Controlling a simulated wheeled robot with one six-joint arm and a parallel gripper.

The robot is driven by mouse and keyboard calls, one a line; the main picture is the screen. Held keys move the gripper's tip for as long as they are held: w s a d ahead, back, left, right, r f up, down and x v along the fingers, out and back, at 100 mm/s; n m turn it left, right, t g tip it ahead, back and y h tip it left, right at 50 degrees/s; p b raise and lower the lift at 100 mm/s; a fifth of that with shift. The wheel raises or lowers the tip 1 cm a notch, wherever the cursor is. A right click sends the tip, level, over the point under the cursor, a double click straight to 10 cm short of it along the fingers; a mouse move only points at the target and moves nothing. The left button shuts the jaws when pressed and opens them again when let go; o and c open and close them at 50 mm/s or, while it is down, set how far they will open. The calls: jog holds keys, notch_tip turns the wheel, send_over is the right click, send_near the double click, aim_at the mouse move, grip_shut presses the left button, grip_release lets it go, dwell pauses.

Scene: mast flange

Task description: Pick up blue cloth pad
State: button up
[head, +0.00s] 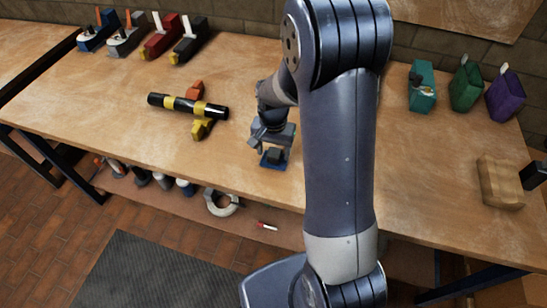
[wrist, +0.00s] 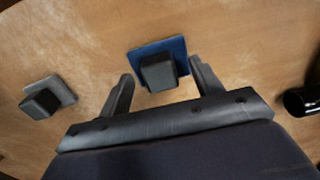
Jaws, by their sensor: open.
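The blue cloth pad (wrist: 176,45) is a flat blue square with a dark block-shaped grip on top. In the head view the pad (head: 273,165) lies on the wooden bench near its front edge, partly covered by my gripper (head: 270,147). In the wrist view my gripper (wrist: 161,75) is open, with one finger on each side of the dark block. The fingers look apart from the block; their exact height above the pad is hard to tell.
A grey pad with a dark block (wrist: 62,90) lies left in the wrist view. A black tube with yellow bands (head: 188,106) rests left of my gripper in the head view. Several coloured holders stand along the back. A wooden block (head: 500,182) sits at right.

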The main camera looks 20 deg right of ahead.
aim_at(274, 152)
jog(key=shift+w+d+f, duration=0.2)
jog(key=shift+d+f, duration=0.05)
jog(key=shift+f, duration=0.8)
jog(key=shift+c, duration=0.5)
jog(key=c, duration=1)
jog(key=shift+o, duration=0.2)
jog(key=shift+r, duration=0.1)
notch_tip(274, 152, up, 10)
jog(key=shift+f, duration=0.1)
